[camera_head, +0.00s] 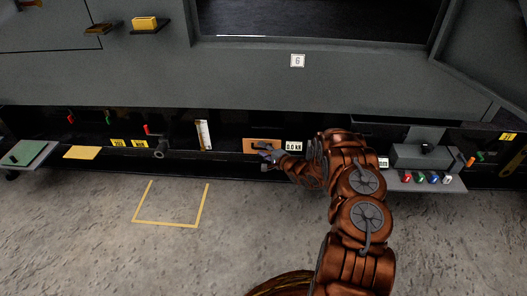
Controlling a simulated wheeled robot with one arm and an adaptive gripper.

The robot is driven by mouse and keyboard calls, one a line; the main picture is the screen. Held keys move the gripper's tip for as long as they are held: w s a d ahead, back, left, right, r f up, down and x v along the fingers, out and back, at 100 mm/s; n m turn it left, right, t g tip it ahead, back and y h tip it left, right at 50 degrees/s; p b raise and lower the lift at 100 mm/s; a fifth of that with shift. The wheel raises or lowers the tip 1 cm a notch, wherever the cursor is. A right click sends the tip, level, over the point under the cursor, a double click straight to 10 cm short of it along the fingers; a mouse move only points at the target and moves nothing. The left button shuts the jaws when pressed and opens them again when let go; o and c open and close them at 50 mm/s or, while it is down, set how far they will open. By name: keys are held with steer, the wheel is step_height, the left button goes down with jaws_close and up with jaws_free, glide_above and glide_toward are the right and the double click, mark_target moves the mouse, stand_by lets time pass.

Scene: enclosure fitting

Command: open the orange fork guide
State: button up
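An orange panel (254,142), which looks like the orange fork guide, sits low on the dark wall just left of the "0.0 kN" display. A dark bar or handle shows across its face. My gripper (268,156) is at the lower right part of this panel, reaching in from the right, and covers some of it. The fingers are small and dark here, so I cannot tell whether they touch the panel or are closed on the handle.
A white gauge (203,135) stands left of the panel. A grey shelf (455,185) with coloured knobs juts out at right, and a green-topped shelf (32,152) at far left. A yellow outline (166,223) marks clear concrete floor. A window (320,15) is above.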

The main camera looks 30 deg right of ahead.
jaws_close()
stand_by(0.6)
